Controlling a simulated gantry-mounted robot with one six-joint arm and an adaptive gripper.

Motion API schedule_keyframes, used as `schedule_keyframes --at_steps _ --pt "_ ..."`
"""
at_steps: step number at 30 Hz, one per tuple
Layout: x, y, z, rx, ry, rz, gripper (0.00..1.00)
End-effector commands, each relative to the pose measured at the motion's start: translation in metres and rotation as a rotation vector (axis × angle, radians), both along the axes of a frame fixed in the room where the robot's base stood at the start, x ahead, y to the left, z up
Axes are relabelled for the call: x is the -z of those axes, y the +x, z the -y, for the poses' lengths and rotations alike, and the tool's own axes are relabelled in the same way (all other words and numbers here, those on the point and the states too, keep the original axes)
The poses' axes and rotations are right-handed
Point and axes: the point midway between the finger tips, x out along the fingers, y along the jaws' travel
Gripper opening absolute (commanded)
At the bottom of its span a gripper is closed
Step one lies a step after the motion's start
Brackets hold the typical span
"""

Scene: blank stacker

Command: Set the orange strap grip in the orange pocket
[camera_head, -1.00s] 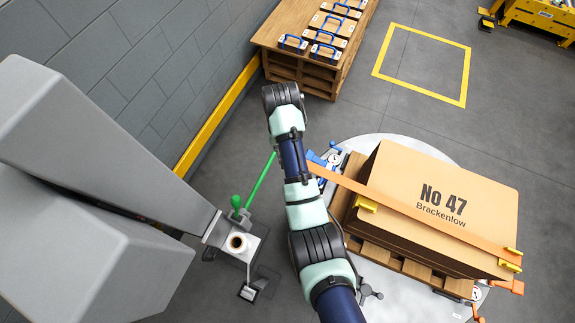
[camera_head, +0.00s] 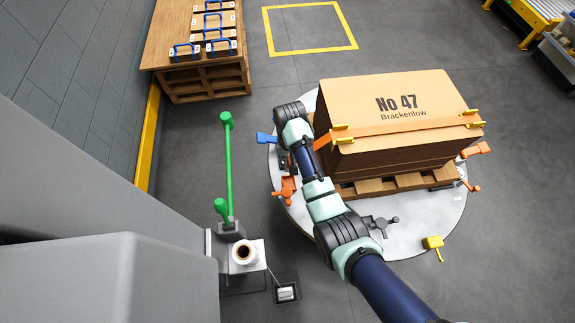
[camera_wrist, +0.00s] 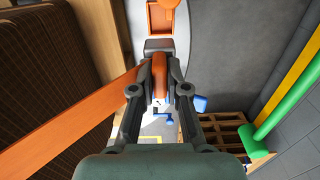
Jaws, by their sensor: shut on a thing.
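The orange strap grip (camera_wrist: 160,72) is held between the fingers of my gripper (camera_wrist: 160,88) in the wrist view. The orange strap (camera_wrist: 75,122) slants from lower left up to it. An orange open-topped holder (camera_wrist: 162,20), which looks like the orange pocket, is beyond the fingertips at the top of the wrist view, apart from the grip. In the head view the strap (camera_head: 400,127) crosses the Brackenlow carton stack (camera_head: 390,95) and drops over its left side toward my arm. My arm largely hides the gripper there. An orange fitting (camera_head: 285,190) shows left of my arm.
The stack sits on a wooden pallet (camera_head: 400,182) on a round grey plate (camera_head: 420,222). A blue fitting (camera_head: 265,138) is at the plate's left edge. A green post (camera_head: 228,165) and a cup (camera_head: 244,253) are further left. Yellow clips (camera_head: 342,133) stand at the stack's edge.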

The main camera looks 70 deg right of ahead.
Motion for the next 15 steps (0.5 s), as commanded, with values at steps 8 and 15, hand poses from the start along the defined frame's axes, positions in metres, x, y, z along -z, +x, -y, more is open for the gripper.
schedule_keyframes --at_steps 8,15 --pt "0.096 0.0 -0.001 -0.001 0.002 -0.001 0.0" --pt "0.116 0.001 0.0 -0.002 -0.002 0.001 0.0"
